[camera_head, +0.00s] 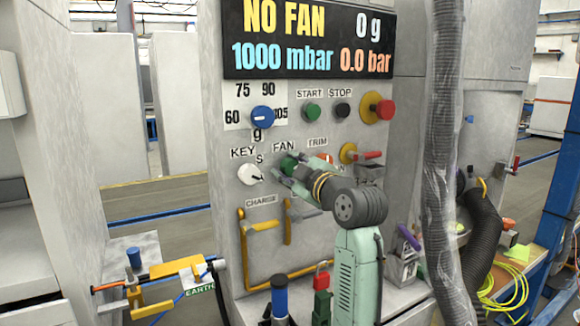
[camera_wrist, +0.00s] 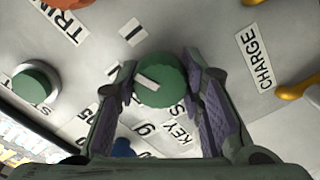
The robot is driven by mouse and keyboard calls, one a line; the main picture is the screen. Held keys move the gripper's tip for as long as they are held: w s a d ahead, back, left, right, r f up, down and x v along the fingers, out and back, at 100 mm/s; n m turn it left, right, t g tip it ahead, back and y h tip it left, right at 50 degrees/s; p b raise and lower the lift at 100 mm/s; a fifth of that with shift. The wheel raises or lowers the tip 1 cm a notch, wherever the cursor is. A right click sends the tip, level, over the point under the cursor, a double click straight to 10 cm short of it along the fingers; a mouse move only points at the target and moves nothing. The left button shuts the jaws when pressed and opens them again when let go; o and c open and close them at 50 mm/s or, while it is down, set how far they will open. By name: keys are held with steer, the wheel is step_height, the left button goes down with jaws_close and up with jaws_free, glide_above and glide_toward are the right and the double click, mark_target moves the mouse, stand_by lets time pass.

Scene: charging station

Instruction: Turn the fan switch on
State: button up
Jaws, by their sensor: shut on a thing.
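The fan switch is a round green knob with a white pointer line, set in the grey panel below the FAN label. In the head view the knob (camera_head: 289,162) is partly covered by my gripper (camera_head: 284,173). In the wrist view the knob (camera_wrist: 161,82) sits between the two fingers of my gripper (camera_wrist: 160,88), which is shut on its sides. A label marked I (camera_wrist: 131,31) is beside the knob. The display (camera_head: 308,38) above reads NO FAN, 0 g, 1000 mbar and 0.0 bar.
A blue dial (camera_head: 262,117), green START button (camera_head: 312,112), black STOP button (camera_head: 342,110) and red button (camera_head: 385,109) sit above. The white KEY knob (camera_head: 250,174) is left, a red-handled valve (camera_head: 366,155) right. Yellow pipes (camera_head: 244,245) run below; a grey hose (camera_head: 443,150) hangs right.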

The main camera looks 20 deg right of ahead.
steer(key=m, duration=0.3)
steer(key=shift+p, duration=0.4)
steer(key=shift+m, duration=0.4)
steer(key=shift+c, duration=0.2)
steer(key=o, duration=1.2)
steer(key=s, duration=0.4)
steer(key=s+d, duration=0.1)
steer(key=s, duration=0.7)
steer(key=shift+d, duration=0.35)
